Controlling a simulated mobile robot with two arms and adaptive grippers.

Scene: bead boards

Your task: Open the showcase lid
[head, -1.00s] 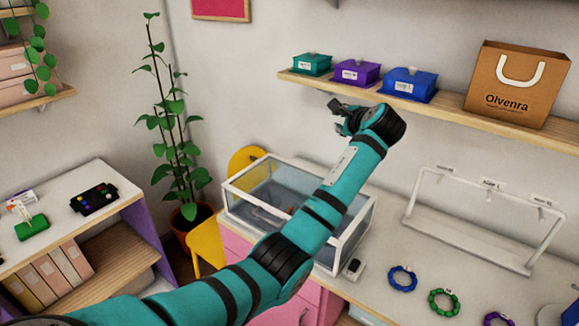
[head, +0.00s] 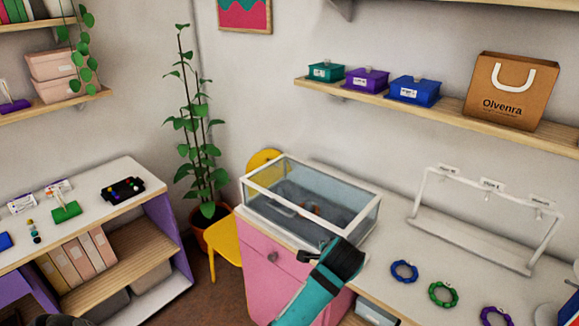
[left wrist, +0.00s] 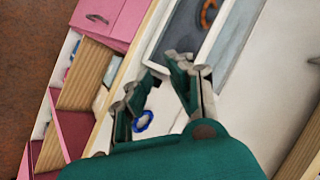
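The showcase (head: 262,220) is a glass box with a white frame, standing on the counter over the pink drawers. Its lid (head: 330,174) looks shut, lying flat on top. An orange item inside shows through the glass. My left gripper (head: 312,256) is just in front of the showcase, near its front lower edge, partly hidden behind my own wrist. In the left wrist view, the left gripper's fingers (left wrist: 155,95) are spread apart with nothing between them, and the showcase frame (left wrist: 160,35) lies just beyond. My right gripper is not in view.
Blue (head: 404,271), green (head: 443,294) and purple (head: 495,316) bracelets lie on the counter, right of the showcase. A white display stand (head: 470,238) is behind them. A shelf (head: 450,105) with boxes and a paper bag hangs above. A yellow chair (head: 226,240) stands left.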

